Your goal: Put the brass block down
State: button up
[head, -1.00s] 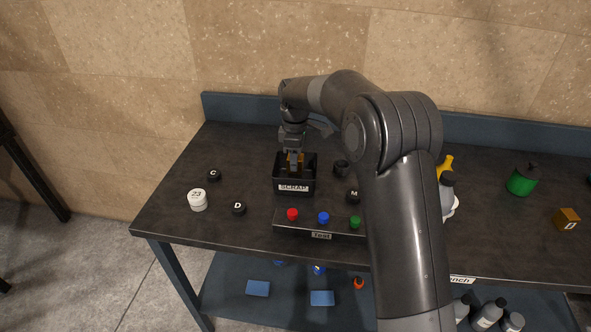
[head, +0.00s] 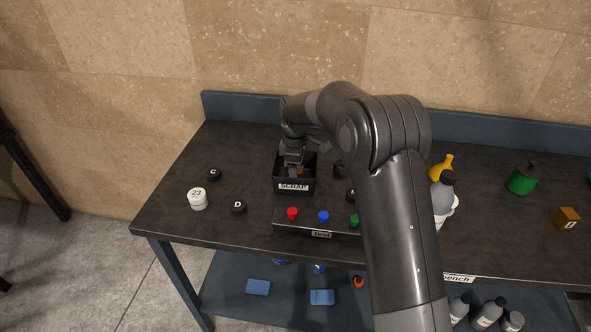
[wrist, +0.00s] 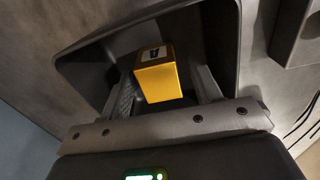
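The brass block (wrist: 158,82) is a small yellow cube with a white label, seen in the wrist view between the two fingers of my gripper (wrist: 168,88). A gap shows between the block and the right finger, and the left finger's ribbed inner pad is in sight. The fingers look open around the block. The black SCRAP bin (head: 293,187) surrounds it; its wall (wrist: 222,45) also shows in the wrist view. In the head view my gripper (head: 297,171) reaches down into the bin, and the block is mostly hidden there. Contact with the bin floor cannot be seen.
A panel with red, blue and green buttons (head: 323,217) stands in front of the bin. Black lettered pieces (head: 239,208) and a white piece marked 23 (head: 198,199) lie left.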

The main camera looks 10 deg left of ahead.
jog(key=shift+r, duration=0.1)
notch_tip(320, 180, up, 12)
dwell(0.6)
jog(key=s+d+r+m+t, duration=0.1)
jog(key=s+d+r+m, duration=0.3)
jog(key=s+d+r, duration=0.3)
jog(key=s+d+r+m+t, duration=0.2)
jog(key=s+d+r+m, duration=0.25)
jog(key=s+d, duration=0.45)
jog(key=s+d+f+m+t, duration=0.1)
jog(key=s+d+m, duration=0.3)
jog(key=s, duration=0.6)
jog(key=s+d+f+m+t, duration=0.1)
jog(key=s+d+f+m, duration=0.2)
jog(key=s, duration=0.8)
jog(key=d+m, duration=0.2)
jog(key=d, duration=0.2)
jog(key=shift+f+t, duration=0.3)
jog(key=shift+f, duration=0.1)
jog(key=shift+m, duration=0.25)
dwell(2.0)
